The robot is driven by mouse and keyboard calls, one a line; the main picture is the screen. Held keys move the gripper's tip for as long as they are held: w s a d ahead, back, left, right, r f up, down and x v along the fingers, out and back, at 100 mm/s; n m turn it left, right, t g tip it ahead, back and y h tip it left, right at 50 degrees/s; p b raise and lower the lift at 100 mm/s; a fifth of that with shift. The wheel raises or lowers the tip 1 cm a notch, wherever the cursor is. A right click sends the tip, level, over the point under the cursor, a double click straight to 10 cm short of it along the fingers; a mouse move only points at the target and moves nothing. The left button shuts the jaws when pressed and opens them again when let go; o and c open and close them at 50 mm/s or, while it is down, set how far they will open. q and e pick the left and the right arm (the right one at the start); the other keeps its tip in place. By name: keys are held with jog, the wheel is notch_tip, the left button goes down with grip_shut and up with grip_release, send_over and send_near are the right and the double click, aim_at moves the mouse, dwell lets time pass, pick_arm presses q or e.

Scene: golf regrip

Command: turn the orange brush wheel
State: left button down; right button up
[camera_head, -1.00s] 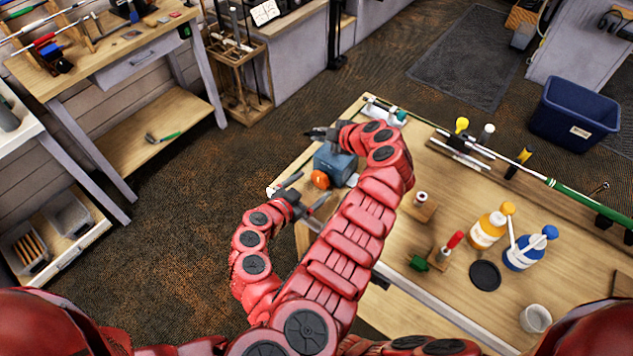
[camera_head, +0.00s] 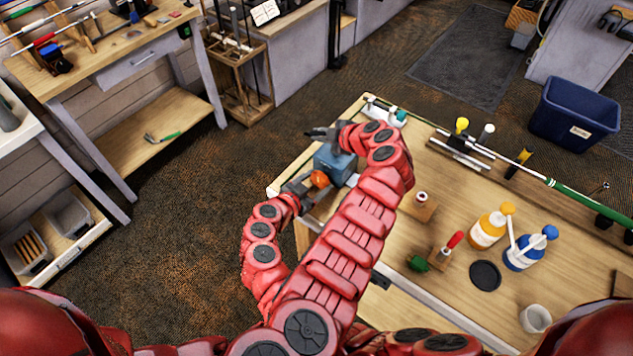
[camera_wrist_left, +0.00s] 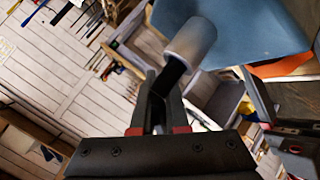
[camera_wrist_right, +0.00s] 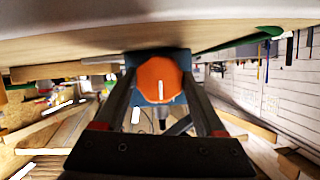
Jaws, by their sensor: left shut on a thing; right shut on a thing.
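The orange brush wheel (camera_head: 320,179) sits on the near side of a blue machine box (camera_head: 334,160) at the far left corner of the workbench. My right gripper (camera_head: 309,185) is at the wheel, with a finger on either side of it. In the right wrist view the wheel (camera_wrist_right: 160,80) shows face-on between the fingertips, with a pale mark. My left gripper (camera_head: 322,134) is by the box's far side. In the left wrist view its fingers (camera_wrist_left: 160,98) close on a dark part below a grey cylinder (camera_wrist_left: 190,42). The blue box (camera_wrist_left: 240,30) is behind it.
The workbench (camera_head: 460,215) holds an orange-yellow bottle (camera_head: 489,229), a blue-and-white bottle (camera_head: 524,252), a dark disc (camera_head: 485,275) and a white cup (camera_head: 535,318), to the right of my arms. A green-gripped club (camera_head: 590,202) lies along the far edge. A blue bin (camera_head: 575,112) stands beyond.

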jog(key=shift+c, duration=0.2)
jog(key=shift+d+m+t+y, duration=0.1)
jog(key=shift+m+t+y, duration=0.25)
jog(key=shift+m, duration=0.45)
jog(key=shift+m+t+y, duration=0.65)
jog(key=shift+m, duration=0.65)
jog(key=o, duration=1.3)
jog(key=shift+o, duration=0.2)
jog(key=shift+v, duration=4.05)
